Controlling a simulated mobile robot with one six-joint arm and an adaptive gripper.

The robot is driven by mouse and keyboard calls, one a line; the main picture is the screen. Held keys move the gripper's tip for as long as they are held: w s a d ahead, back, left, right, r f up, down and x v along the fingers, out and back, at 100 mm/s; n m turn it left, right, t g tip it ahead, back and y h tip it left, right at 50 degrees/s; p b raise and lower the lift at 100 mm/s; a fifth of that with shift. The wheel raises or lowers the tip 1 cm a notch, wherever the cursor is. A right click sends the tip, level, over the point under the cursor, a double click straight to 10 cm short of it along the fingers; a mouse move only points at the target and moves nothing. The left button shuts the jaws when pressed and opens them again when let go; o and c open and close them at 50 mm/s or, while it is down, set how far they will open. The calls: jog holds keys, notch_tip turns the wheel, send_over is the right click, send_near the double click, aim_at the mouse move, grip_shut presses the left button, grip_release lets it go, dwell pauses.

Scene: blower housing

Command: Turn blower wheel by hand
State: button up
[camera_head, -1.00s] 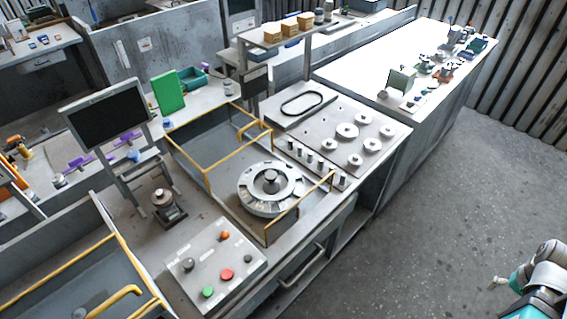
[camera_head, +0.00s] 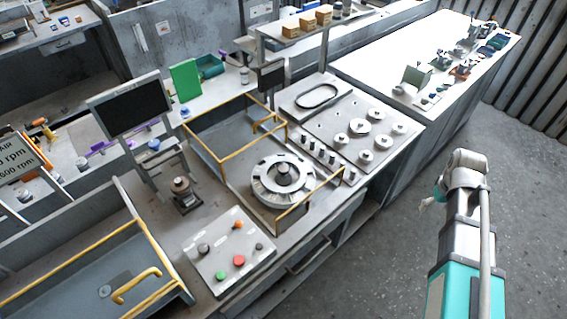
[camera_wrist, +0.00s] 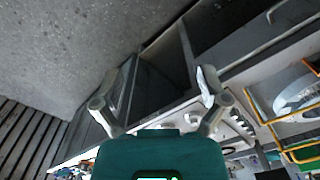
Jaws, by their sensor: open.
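The blower wheel (camera_head: 262,190), a round grey-white ring with slots around its rim and a dark hub in its middle, sits in the bench top in the head view. Part of its rim shows at the right edge of the wrist view (camera_wrist: 297,97). My gripper (camera_wrist: 157,78) is open and empty in the wrist view, its two pale fingers wide apart. In the head view my gripper (camera_head: 428,203) hangs over the floor right of the bench, well apart from the wheel, and is partly hidden behind my arm.
A yellow rail (camera_head: 310,200) stands at the wheel's front right side. A button panel (camera_head: 212,262) lies in front and a plate with round weights and pegs (camera_head: 345,110) behind right. A monitor (camera_head: 135,106) stands at the left. The floor (camera_head: 385,255) beside the bench is clear.

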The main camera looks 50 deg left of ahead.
jog(key=s+a+r+n+p, duration=0.2)
jog(key=a+n, duration=0.2)
jog(key=a, duration=0.8)
notch_tip(320, 180, up, 6)
jog(key=n+p, duration=0.6)
jog(key=n, duration=0.4)
send_over(284, 168)
jog(key=shift+a, duration=0.1)
jog(key=shift+f+b, duration=0.2)
jog(key=shift+b, duration=0.25)
notch_tip(284, 168, down, 13)
jog(key=b, duration=1.3)
jog(key=shift+f, duration=0.2)
